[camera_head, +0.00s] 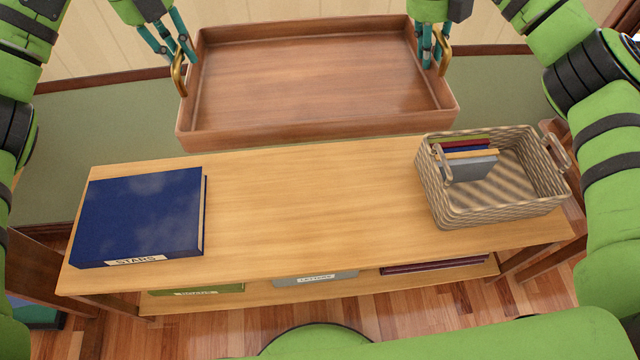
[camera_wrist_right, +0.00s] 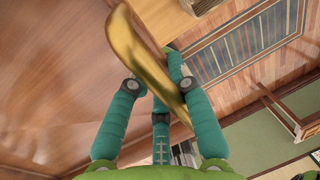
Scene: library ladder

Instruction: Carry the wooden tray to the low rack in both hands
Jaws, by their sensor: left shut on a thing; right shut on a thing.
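The wooden tray (camera_head: 310,80) is reddish brown, empty and roughly level, with a brass handle at each end. In the head view it is beyond the far edge of the low rack (camera_head: 300,210), a light wood piece with a lower shelf. My left gripper (camera_head: 181,58) is shut on the left brass handle (camera_head: 178,74). My right gripper (camera_head: 431,58) is shut on the right brass handle (camera_head: 444,50). In the right wrist view the teal fingers (camera_wrist_right: 165,100) are around the brass handle (camera_wrist_right: 150,60), beside the tray (camera_wrist_right: 60,80).
A blue book labelled STARS (camera_head: 140,215) lies on the rack's left top. A woven basket (camera_head: 490,200) with several books stands on its right, close to the tray's near right corner. The top between them is clear. Flat labelled items (camera_head: 315,279) lie on the lower shelf.

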